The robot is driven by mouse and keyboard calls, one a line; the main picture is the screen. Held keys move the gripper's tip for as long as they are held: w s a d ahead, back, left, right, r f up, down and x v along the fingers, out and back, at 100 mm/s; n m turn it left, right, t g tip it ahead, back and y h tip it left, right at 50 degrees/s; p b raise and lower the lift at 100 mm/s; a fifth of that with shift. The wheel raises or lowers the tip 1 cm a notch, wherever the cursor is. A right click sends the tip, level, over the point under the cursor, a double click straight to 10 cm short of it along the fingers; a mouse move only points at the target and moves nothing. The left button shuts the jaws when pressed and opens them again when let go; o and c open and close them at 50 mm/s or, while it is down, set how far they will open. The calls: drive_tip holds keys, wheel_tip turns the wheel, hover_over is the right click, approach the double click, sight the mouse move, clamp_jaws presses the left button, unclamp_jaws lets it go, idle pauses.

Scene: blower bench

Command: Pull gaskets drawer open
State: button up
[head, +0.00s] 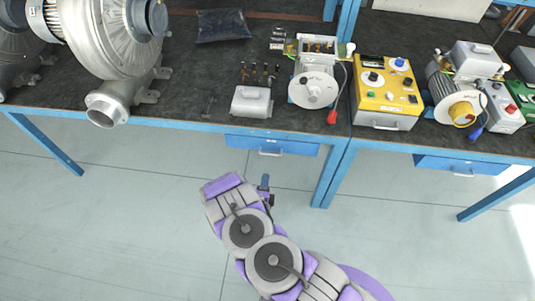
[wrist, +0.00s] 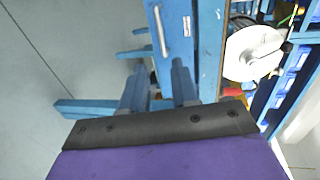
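A blue drawer (head: 272,145) with a pale bar handle (head: 270,153) sits under the bench front, left of the middle leg. It looks shut. Another blue drawer (head: 460,165) with a similar handle is under the right part. I cannot read which one is gaskets. My gripper (head: 267,184) is in front of and below the left drawer, apart from it. The wrist view shows a blue drawer front (wrist: 176,32) and its handle (wrist: 160,31) beyond my fingers (wrist: 156,72). The fingers are apart, with nothing between them.
The dark bench top (head: 190,75) carries a large grey blower (head: 110,45), a yellow control box (head: 388,90) and a motor with a white disc (head: 314,88). Blue legs (head: 330,180) stand beside the drawers. The floor in front (head: 120,220) is clear.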

sight(270, 154)
drive_tip(key=w+f, duration=0.1)
drive_tip(key=w, duration=0.4)
drive_tip(key=w+f+b, duration=0.1)
drive_tip(key=w, duration=0.4)
drive_tip(key=w+f+b, duration=0.1)
drive_tip(key=w, duration=0.5)
drive_tip(key=shift+d+f, duration=0.1)
drive_tip(key=shift+d, duration=0.15)
drive_tip(key=shift+c, duration=0.2)
clamp_jaws()
